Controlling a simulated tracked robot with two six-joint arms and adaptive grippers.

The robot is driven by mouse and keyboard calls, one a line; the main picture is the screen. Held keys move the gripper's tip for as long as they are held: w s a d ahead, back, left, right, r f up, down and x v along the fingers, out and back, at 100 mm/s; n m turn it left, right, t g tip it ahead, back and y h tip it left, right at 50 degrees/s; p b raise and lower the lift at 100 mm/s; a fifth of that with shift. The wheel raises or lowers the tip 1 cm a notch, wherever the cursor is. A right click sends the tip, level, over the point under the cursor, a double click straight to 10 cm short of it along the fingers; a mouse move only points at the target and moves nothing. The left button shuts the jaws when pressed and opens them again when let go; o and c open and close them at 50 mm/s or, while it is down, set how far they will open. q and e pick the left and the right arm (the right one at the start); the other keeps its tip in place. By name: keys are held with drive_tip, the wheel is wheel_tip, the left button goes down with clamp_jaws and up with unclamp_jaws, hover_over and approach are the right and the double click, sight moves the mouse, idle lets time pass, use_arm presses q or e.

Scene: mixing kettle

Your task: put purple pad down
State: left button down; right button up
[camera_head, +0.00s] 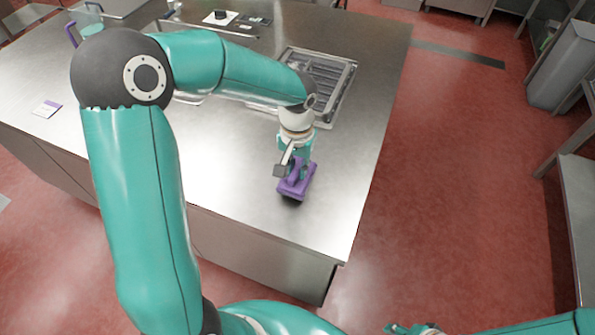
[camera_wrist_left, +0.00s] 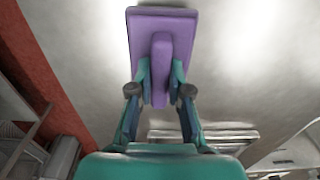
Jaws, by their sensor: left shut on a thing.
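The purple pad (camera_head: 297,187) is at the front right part of the steel table (camera_head: 240,200). My left gripper (camera_head: 296,168) is above it and shut on its raised handle. In the left wrist view, the two fingers of the left gripper (camera_wrist_left: 160,85) close on both sides of the handle of the purple pad (camera_wrist_left: 162,32), and its flat plate spreads beyond the fingertips. I cannot tell whether the pad touches the table top. Part of my right arm shows at the bottom right of the head view, but its gripper cannot be made out.
A sink or drain tray (camera_head: 322,78) is set in the table behind the gripper.

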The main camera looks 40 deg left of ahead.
sight(297, 167)
use_arm(q)
drive_tip(key=shift+f, duration=1.15)
drive_tip(key=shift+f, duration=0.1)
drive_tip(key=c, duration=1.1)
unclamp_jaws()
wheel_tip(297, 167, up, 12)
drive_tip(key=shift+r, duration=0.15)
